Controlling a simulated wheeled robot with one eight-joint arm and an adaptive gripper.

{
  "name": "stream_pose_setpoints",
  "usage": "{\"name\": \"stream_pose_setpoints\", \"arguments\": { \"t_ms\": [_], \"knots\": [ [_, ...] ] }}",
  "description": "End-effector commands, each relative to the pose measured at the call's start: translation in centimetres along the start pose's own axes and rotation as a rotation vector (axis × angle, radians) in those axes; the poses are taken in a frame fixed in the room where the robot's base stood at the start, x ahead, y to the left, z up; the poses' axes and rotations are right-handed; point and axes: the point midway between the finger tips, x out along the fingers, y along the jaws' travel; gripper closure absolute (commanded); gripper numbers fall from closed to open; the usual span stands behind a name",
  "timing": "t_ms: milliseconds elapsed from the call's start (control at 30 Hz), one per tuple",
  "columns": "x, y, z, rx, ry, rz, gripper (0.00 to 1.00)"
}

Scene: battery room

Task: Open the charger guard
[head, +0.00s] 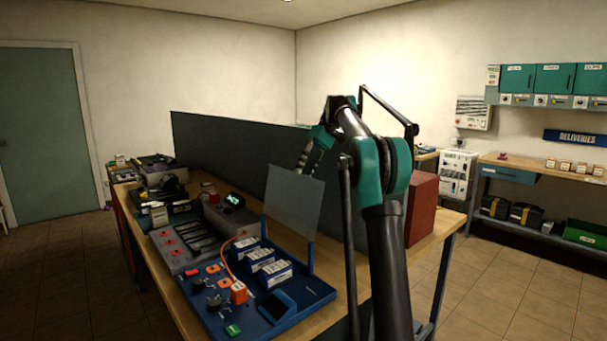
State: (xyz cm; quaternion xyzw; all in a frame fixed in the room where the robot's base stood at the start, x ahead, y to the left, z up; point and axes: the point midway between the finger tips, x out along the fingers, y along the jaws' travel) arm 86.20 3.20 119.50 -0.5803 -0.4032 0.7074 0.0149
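A flat grey panel (293,203), which looks like the guard, stands upright between blue posts at the back right of a blue tray (293,317) on the workbench. A grey unit with dark slots (187,240), which may be the charger, lies left of the tray. My gripper (302,168) points down just above the panel's top edge. The panel hides part of its fingertips; I cannot tell whether they touch the panel or are open.
The tray holds white-and-blue boxes (262,259), an orange plug (238,292) with a cable, and small parts. A device with a green display (234,200) stands behind. A dark partition (225,155) runs along the bench; a red box (421,207) stands right of my arm.

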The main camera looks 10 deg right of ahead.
Motion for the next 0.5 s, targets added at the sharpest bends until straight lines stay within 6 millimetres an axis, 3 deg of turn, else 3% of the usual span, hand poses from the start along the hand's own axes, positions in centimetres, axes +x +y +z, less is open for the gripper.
{"name": "stream_pose_setpoints", "arguments": {
  "t_ms": [300,500],
  "knots": [
    [-4.4,0.0,-0.1,0.000,0.001,0.000,0.69],
    [-5.9,0.0,-0.1,0.000,0.000,0.000,0.69]
  ]
}}
